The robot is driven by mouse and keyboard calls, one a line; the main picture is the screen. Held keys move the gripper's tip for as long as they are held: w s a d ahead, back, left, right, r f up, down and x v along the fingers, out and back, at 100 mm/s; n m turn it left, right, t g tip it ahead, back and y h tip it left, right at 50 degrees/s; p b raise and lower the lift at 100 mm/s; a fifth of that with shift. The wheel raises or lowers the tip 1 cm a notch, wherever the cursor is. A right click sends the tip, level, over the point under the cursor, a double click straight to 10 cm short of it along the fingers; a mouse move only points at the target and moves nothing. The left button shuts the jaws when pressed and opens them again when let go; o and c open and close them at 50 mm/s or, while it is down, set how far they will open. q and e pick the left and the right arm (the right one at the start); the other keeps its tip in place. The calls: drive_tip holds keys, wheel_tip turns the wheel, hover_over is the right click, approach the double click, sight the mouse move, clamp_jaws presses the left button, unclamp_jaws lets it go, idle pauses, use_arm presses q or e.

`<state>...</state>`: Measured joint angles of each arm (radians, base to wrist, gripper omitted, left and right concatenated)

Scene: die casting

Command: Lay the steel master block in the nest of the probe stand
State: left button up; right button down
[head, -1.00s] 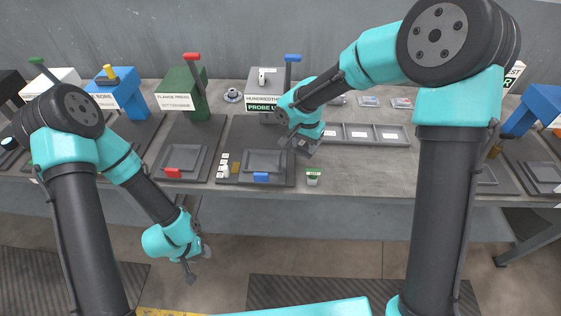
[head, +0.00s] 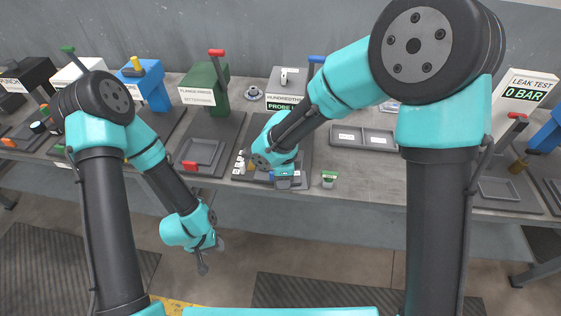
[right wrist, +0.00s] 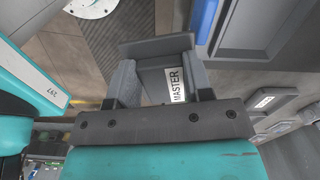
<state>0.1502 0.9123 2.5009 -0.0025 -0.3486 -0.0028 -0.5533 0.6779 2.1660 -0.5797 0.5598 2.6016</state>
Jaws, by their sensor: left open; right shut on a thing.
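My right gripper (head: 283,173) is shut on the steel master block, a grey block with a white MASTER label (right wrist: 176,84) between the two fingers in the right wrist view. In the head view it hangs over the front part of the probe stand's dark base (head: 301,155). The stand's grey head (head: 287,85) has a PROBE display. My right arm hides most of the nest in the head view. In the right wrist view the nest's grey tray (right wrist: 250,25) is at the upper right, beside a blue tab (right wrist: 206,20), apart from the block. My left gripper (head: 203,266) is open and empty, in front of the table.
A compartment tray (head: 365,138) lies further right. The green flange press (head: 206,88) is to the left. Free table lies right of the jar.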

drive_tip(key=shift+s+a+f+m, duration=0.2)
drive_tip(key=shift+s+a+m, duration=0.4)
drive_tip(key=shift+s, duration=0.05)
drive_tip(key=shift+s+a+f+m, duration=0.15)
drive_tip(key=shift+s+a+m, duration=0.45)
drive_tip(key=shift+s, duration=0.05)
drive_tip(key=shift+w, duration=0.1)
drive_tip(key=w, duration=0.5)
drive_tip(key=w+f, duration=0.1)
drive_tip(key=w, duration=0.9)
drive_tip(key=shift+w+a+f, duration=0.1)
drive_tip(key=shift+a+f, duration=0.1)
drive_tip(key=shift+a, duration=0.1)
drive_tip(key=shift+w, duration=0.15)
drive_tip(key=shift+w+f, duration=0.2)
drive_tip(key=shift+f, duration=1.6)
drive_tip(key=shift+f, duration=0.1)
